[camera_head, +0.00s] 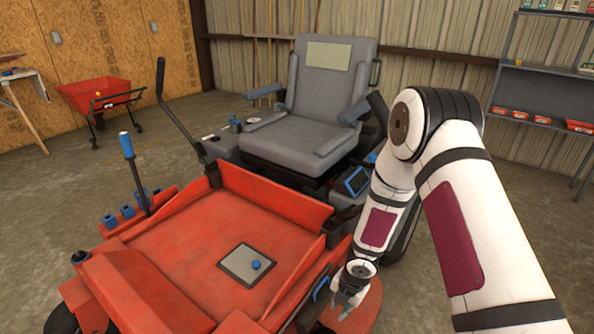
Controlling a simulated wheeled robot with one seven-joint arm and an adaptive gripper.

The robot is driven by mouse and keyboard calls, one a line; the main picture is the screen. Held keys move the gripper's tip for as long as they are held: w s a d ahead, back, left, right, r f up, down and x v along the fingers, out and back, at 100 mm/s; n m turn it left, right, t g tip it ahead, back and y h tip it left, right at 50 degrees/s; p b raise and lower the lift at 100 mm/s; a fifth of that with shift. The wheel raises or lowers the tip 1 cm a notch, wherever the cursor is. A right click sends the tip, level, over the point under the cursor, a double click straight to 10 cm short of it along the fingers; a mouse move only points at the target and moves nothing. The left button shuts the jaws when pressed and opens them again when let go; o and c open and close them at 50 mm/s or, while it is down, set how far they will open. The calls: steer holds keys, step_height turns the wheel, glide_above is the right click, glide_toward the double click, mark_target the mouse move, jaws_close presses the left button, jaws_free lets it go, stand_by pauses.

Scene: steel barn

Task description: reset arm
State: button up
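My arm (447,190) comes in from the lower right, rises to a bent elbow near the grey seat and folds back down. My gripper (345,303) hangs at the arm's low end, beside the right edge of the red mower's deck. It points downward and is small in the picture. I cannot tell how far its fingers are apart, and I see nothing clearly held in it.
A red riding mower (180,258) with a grey seat (315,100) fills the middle. A grey plate with a blue knob (257,265) is on its deck. Control levers (133,165) stand at left. A red cart (95,95), a workbench (25,85) and a shelf (545,95) stand behind.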

steer(key=w+d+r+m+t+h, duration=0.15)
steer(key=d+r+m, duration=0.3)
steer(key=r, duration=0.65)
steer(key=d+r+m+h, duration=0.2)
steer(key=d+r+m, duration=0.25)
steer(key=r, duration=0.55)
steer(key=s+d+r+m+h, duration=0.1)
steer(key=s+d+r+m, duration=0.1)
steer(key=s+r+m, duration=0.3)
steer(key=s+d+r+m, duration=0.1)
steer(key=s+d+r, duration=0.15)
steer(key=r, duration=0.45)
steer(key=s+a+r+m+g+y, duration=0.1)
steer(key=s+a+r+m, duration=0.15)
steer(key=s+m, duration=0.45)
steer(key=s+a+r+m+y, duration=0.15)
steer(key=s+r, duration=0.25)
steer(key=s, duration=0.7)
steer(key=s+a+r+m+g+y, duration=0.15)
steer(key=s+r+m, duration=0.3)
steer(key=s, duration=0.45)
step_height(320, 180, up, 16)
steer(key=t+p, duration=0.4)
steer(key=p, duration=1.1)
steer(key=shift+w+a+h+p, duration=0.25)
steer(key=shift+a+h+p, duration=0.05)
steer(key=shift+a+h, duration=0.05)
